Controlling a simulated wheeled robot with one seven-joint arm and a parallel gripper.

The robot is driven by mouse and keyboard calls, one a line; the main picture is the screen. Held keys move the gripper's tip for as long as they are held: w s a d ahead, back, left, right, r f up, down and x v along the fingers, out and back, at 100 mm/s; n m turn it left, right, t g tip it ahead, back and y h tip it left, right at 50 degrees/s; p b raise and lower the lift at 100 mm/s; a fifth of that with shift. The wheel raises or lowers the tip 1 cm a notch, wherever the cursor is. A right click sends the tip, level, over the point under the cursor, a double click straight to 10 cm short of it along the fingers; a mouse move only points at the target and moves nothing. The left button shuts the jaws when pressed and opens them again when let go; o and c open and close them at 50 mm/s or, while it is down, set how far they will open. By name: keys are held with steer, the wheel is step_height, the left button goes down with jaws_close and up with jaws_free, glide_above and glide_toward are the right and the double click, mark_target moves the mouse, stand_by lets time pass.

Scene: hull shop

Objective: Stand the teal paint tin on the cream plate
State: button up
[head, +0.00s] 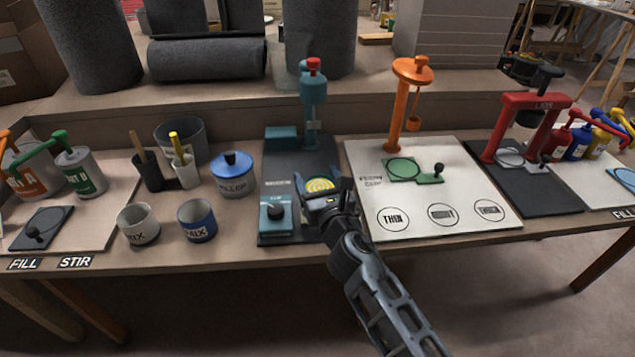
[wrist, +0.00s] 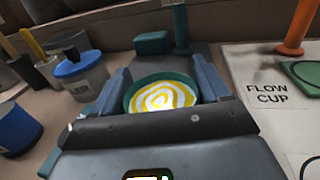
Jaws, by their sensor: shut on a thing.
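The teal paint tin (wrist: 161,97) is open at the top and shows swirled yellow and white paint. My gripper (wrist: 162,84) is shut on it, one finger on each side of its wall. In the head view the tin's paint top (head: 320,184) shows just beyond my gripper (head: 323,192), over the dark mixer base. My gripper hides the tin's lower part, so I cannot tell whether it touches the base. A cream plate (head: 463,184), lettered FLOW CUP, lies to the right, with a green ring piece and several lettered circles on it.
An orange stand (head: 400,105) rises from the cream plate. A blue-lidded filler tin (head: 233,178) and two mix cups stand left. The plate's middle right is clear.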

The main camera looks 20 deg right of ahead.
steer(key=shift+s+f+b, duration=0.15)
steer(key=shift+f+b, duration=0.4)
steer(key=shift+f, duration=0.3)
steer(key=o, duration=1.2)
steer(key=shift+f, duration=0.15)
steer(key=shift+r+p, duration=0.5)
steer(key=shift+r, duration=0.1)
steer(key=s, duration=0.4)
steer(key=s+a, duration=0.1)
steer(key=s, duration=0.6)
steer(key=shift+s+a+r+p, duration=0.2)
steer(key=shift+s+r+p, duration=0.15)
steer(key=shift+r, duration=0.05)
